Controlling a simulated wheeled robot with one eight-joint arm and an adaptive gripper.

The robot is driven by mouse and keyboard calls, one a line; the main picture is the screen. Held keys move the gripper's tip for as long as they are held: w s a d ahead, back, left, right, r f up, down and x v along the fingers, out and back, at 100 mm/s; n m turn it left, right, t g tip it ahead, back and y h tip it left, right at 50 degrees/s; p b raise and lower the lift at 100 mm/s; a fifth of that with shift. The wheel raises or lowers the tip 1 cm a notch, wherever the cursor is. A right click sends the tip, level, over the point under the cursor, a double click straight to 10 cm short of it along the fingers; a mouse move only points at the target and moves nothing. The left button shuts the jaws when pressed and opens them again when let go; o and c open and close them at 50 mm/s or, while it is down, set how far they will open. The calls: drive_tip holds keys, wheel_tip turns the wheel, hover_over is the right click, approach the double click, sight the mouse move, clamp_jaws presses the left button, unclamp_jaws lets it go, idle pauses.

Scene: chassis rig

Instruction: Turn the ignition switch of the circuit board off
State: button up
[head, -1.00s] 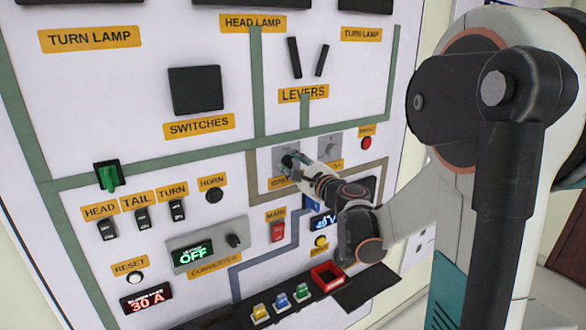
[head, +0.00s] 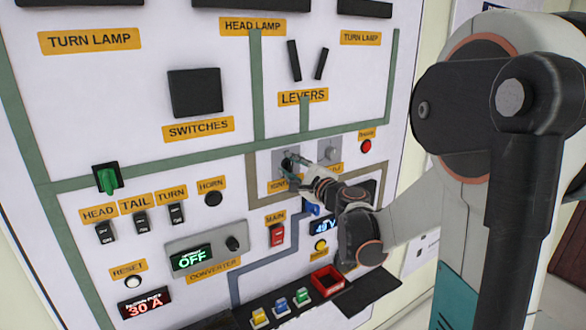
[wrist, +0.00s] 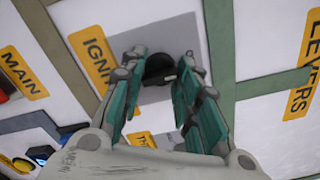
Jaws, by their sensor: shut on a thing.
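The ignition switch is a black round knob (wrist: 159,68) on a grey plate (wrist: 190,38), with an orange label reading "IGNI" (wrist: 95,60) beside it in the wrist view. In the head view its grey plate (head: 282,158) sits right of centre on the panel, and my gripper hides most of the knob. My gripper (wrist: 158,80) has its teal-padded fingers on either side of the knob and is shut on it. In the head view my gripper (head: 291,166) reaches in from the right.
A second grey plate (head: 329,150) with a knob and a red button (head: 366,146) are just right of the ignition switch. The levers (head: 295,60) stick out above. The red main switch (head: 277,235) and a red tray (head: 327,279) are below.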

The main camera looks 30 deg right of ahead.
drive_tip(key=o, duration=1)
drive_tip(key=shift+o, duration=0.2)
drive_tip(key=s, duration=1.2)
drive_tip(key=shift+d, duration=0.15)
